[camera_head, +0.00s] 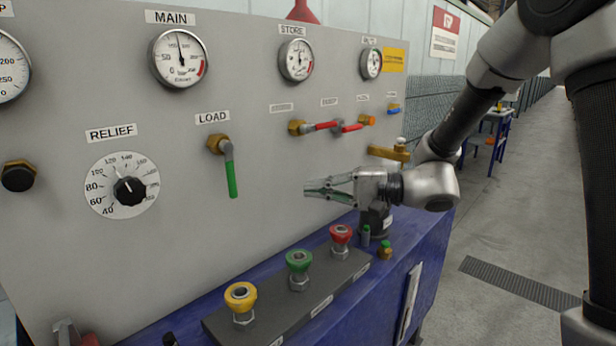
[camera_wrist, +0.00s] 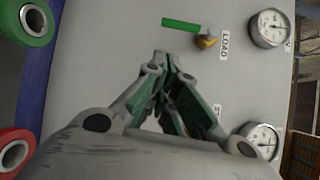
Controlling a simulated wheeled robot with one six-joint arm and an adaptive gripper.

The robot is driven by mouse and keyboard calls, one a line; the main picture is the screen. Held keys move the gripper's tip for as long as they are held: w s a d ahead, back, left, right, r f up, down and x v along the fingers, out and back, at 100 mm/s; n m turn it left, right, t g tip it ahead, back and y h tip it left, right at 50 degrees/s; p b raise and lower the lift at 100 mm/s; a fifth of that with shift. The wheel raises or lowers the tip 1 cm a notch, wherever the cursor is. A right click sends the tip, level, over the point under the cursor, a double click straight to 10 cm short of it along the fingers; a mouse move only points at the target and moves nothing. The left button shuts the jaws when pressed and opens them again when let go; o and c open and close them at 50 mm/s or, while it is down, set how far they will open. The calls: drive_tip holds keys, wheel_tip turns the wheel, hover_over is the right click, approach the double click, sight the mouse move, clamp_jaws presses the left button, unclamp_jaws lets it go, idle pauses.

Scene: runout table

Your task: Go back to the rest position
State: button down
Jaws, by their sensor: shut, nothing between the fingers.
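My gripper (camera_head: 308,189) is shut and empty, held level in front of the grey panel (camera_head: 255,220), to the right of the LOAD valve. In the wrist view its fingertips (camera_wrist: 161,56) meet, with the LOAD valve's green handle (camera_wrist: 181,24) beyond them. In the head view the green LOAD handle (camera_head: 232,178) hangs straight down from its brass body. The gripper is above the row of yellow (camera_head: 240,296), green (camera_head: 299,261) and red (camera_head: 341,233) couplings and touches none of them.
The RELIEF dial (camera_head: 122,185) and gauges, such as the MAIN gauge (camera_head: 179,58), are on the panel. Small valves with red handles (camera_head: 322,126) sit above the gripper. The blue bench (camera_head: 385,300) runs below. Open floor (camera_head: 510,230) with a drain grate (camera_head: 520,285) lies at right.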

drive_tip(key=s+d+f+n+g+h, duration=0.1)
drive_tip(key=s+d+f+g+h, duration=0.4)
drive_tip(key=s+d+f+h, duration=0.6)
drive_tip(key=s+d+r+t+h, duration=0.2)
drive_tip(key=d+r, duration=0.1)
drive_tip(key=d, duration=0.5)
drive_tip(key=s+d+r+n+t+h, duration=0.1)
drive_tip(key=s+d+r+t+h, duration=0.1)
drive_tip(key=d, duration=0.7)
drive_tip(key=s+d+r+n+t+h, duration=0.1)
drive_tip(key=s+d+r+t+h, duration=0.1)
drive_tip(key=d+r, duration=0.4)
drive_tip(key=shift+s+d+r+t, duration=0.15)
drive_tip(key=shift+s+d+t, duration=0.7)
drive_tip(key=shift+d, duration=0.7)
